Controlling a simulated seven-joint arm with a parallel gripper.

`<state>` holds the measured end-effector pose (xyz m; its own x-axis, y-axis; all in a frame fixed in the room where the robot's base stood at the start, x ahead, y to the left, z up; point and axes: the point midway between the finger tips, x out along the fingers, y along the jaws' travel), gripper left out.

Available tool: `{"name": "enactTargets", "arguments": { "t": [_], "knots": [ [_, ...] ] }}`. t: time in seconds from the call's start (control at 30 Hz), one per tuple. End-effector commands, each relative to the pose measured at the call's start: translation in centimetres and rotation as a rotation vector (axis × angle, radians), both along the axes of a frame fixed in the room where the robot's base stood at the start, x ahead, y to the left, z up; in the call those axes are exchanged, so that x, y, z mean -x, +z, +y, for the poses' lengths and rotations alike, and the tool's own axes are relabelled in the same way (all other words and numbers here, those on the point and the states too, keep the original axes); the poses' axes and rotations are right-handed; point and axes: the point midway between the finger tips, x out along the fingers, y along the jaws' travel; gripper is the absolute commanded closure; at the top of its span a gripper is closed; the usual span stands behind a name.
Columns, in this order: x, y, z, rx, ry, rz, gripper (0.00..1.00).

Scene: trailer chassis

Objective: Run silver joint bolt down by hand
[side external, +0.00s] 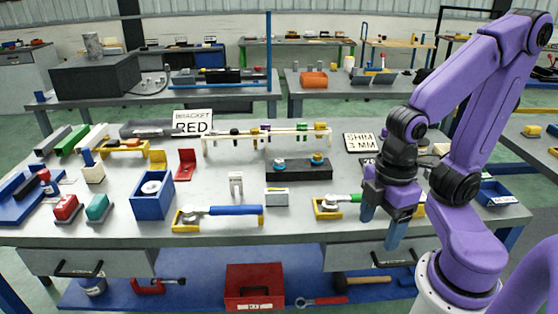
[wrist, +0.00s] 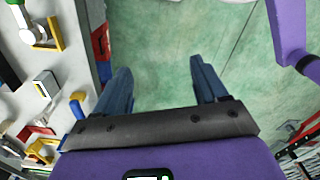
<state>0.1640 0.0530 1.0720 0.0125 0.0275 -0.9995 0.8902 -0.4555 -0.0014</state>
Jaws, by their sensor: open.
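My gripper (side external: 381,228) is open and empty, with its blue fingers pointing down at the front right edge of the workbench (side external: 340,240). In the wrist view the fingers (wrist: 160,70) stand wide apart with only green floor between them. I cannot pick out the silver joint bolt for certain. A black block (side external: 298,172) at mid-bench holds two small round fittings with metallic tops, a blue-ringed one (side external: 279,164) and a yellow-ringed one (side external: 317,159). Both are well left of my gripper and apart from it.
A green-handled tool in a yellow holder (side external: 328,208) lies just left of my gripper. A blue-handled tool (side external: 222,211), a grey block (side external: 277,196) and a blue bin (side external: 153,197) stand further left. A rack (side external: 266,137) stands behind. A blue tray (side external: 495,193) sits right.

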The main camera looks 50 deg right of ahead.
Motion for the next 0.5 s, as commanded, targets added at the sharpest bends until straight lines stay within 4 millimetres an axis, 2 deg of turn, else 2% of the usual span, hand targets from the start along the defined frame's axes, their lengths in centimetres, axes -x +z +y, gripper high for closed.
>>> {"name": "enactTargets", "arguments": {
  "t": [0.07,0.1,0.13,0.27,0.37,0.5],
  "knots": [
    [0.0,0.0,0.0,0.0,0.0,0.0,0.28],
    [0.0,0.0,0.0,0.0,0.0,0.0,0.38],
    [0.0,0.0,0.0,0.0,0.001,0.0,0.43],
    [-1.3,0.6,0.8,0.002,0.027,-0.001,0.43],
    [-3.9,1.6,2.0,0.005,0.085,-0.004,0.43],
    [-9.5,3.5,3.5,0.012,0.207,-0.008,0.43]
  ]
}}
